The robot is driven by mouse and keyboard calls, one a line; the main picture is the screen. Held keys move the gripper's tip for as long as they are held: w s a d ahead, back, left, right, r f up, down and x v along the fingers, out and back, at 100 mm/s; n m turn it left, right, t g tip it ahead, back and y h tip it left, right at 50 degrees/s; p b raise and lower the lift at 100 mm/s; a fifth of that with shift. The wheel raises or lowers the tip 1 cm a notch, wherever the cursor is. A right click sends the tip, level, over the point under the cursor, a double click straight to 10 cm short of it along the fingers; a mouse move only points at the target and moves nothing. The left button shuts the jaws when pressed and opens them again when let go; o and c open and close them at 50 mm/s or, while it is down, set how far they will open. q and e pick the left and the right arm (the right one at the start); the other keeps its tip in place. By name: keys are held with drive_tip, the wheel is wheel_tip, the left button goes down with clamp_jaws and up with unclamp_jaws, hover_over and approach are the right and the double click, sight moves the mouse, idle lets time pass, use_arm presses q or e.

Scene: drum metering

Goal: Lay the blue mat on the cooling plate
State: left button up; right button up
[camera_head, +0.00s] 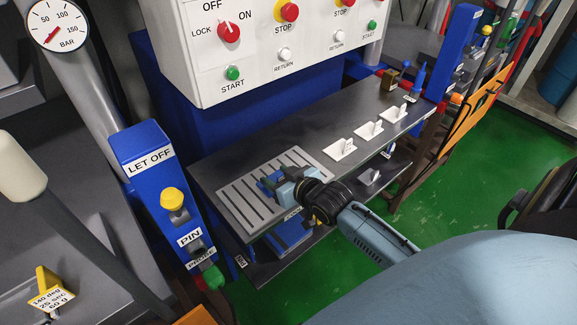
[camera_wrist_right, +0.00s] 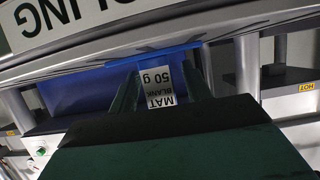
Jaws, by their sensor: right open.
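The cooling plate (camera_head: 238,211) is a grey slatted panel at the left end of the dark bench. My right gripper (camera_head: 272,184) is over it in the head view, with the jaws open. In the right wrist view its dark fingers (camera_wrist_right: 160,88) stand either side of a white tag reading MAT BLANK 50 g. The blue mat (camera_wrist_right: 100,90) shows behind the tag, close to a grey edge with a sign ending in OLING (camera_wrist_right: 85,18). Blue shows around the gripper in the head view, but I cannot tell mat from fingers there. My left gripper is out of view.
Several white tabbed plates (camera_head: 341,148) lie along the bench to the right. The white control box (camera_head: 255,60) overhangs the bench's back. A blue LET OFF post (camera_head: 146,160) with a yellow knob stands close on the left. A lower shelf lies under the bench.

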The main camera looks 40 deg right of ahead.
drive_tip(key=a+p+v, duration=0.1)
drive_tip(key=p+v, duration=0.1)
drive_tip(key=v, duration=0.9)
drive_tip(key=shift+s+d+r, duration=0.2)
drive_tip(key=shift+s+d, duration=0.15)
drive_tip(key=shift+d, duration=0.15)
drive_tip(key=s+f+g+h, duration=0.1)
drive_tip(key=s+f+g, duration=0.3)
drive_tip(key=f, duration=1)
drive_tip(key=s+f+g, duration=0.2)
drive_tip(key=s+f, duration=0.5)
drive_tip(key=f, duration=0.8)
drive_tip(key=s+a+f+n+g, duration=0.1)
drive_tip(key=s+a+f+g, duration=0.1)
drive_tip(key=s+f, duration=0.5)
drive_tip(key=s+a+f+g, duration=0.3)
drive_tip(key=s+f, duration=0.4)
drive_tip(key=s, duration=0.8)
drive_tip(key=shift+s+f+n+g, duration=0.15)
drive_tip(key=shift+f+n+g, duration=0.25)
drive_tip(key=shift+g, duration=0.4)
drive_tip(key=shift+c, duration=1.3)
